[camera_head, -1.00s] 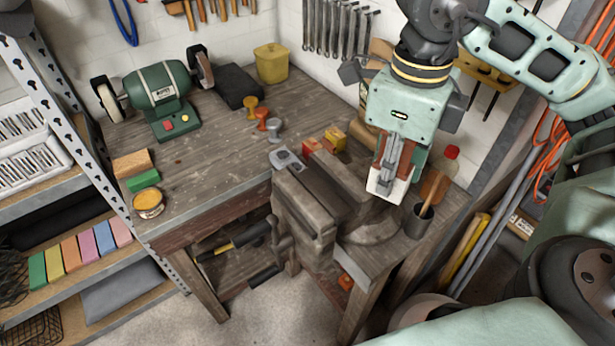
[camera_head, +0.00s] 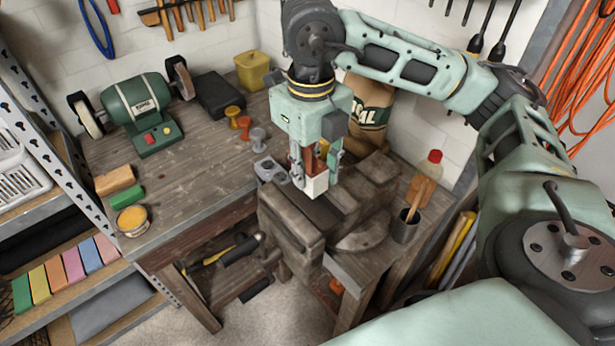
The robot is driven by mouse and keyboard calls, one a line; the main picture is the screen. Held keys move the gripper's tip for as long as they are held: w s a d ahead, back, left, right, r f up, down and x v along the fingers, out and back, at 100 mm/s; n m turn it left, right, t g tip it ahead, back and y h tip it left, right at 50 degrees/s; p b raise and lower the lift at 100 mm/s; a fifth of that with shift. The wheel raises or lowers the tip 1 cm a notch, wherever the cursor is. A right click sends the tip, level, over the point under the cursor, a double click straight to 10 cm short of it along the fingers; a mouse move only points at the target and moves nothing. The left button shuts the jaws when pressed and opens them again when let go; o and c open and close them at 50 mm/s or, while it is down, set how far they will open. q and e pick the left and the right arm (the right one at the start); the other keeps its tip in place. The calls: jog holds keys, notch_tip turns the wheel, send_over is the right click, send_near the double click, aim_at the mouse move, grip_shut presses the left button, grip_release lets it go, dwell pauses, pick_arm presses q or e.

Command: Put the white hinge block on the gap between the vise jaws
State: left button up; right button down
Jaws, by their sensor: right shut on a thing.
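My right gripper (camera_head: 313,170) points down and is shut on the white hinge block (camera_head: 316,185). The block has a white lower part with reddish-brown and grey metal showing above it between the fingers. The vise (camera_head: 291,229) is a heavy dark brown body on the bench corner, with its jaws running side by side. The block appears over the far-left part of the jaws; whether it touches them I cannot tell. The gap between the jaws is partly hidden behind the block and gripper. My left gripper is not in view.
A grey metal piece (camera_head: 268,170) lies left of the vise. A green bench grinder (camera_head: 143,109) stands at the back left. The bench's left middle is clear.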

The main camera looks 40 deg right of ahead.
aim_at(309, 191)
jog(key=shift+w+a+f, duration=0.15)
jog(key=shift+w, duration=0.05)
notch_tip(309, 191, down, 3)
jog(key=shift+f+p, duration=0.1)
jog(key=shift+p, duration=0.65)
jog(key=shift+f, duration=0.45)
jog(key=shift+f+b, duration=0.3)
jog(key=shift+b, duration=0.15)
jog(key=shift+s+a+f+b, duration=0.1)
jog(key=shift+s+f+b, duration=0.2)
jog(key=shift+f+b, duration=0.1)
jog(key=c, duration=1.3)
grip_release()
jog(key=shift+c, duration=0.2)
jog(key=shift+w+f, duration=0.15)
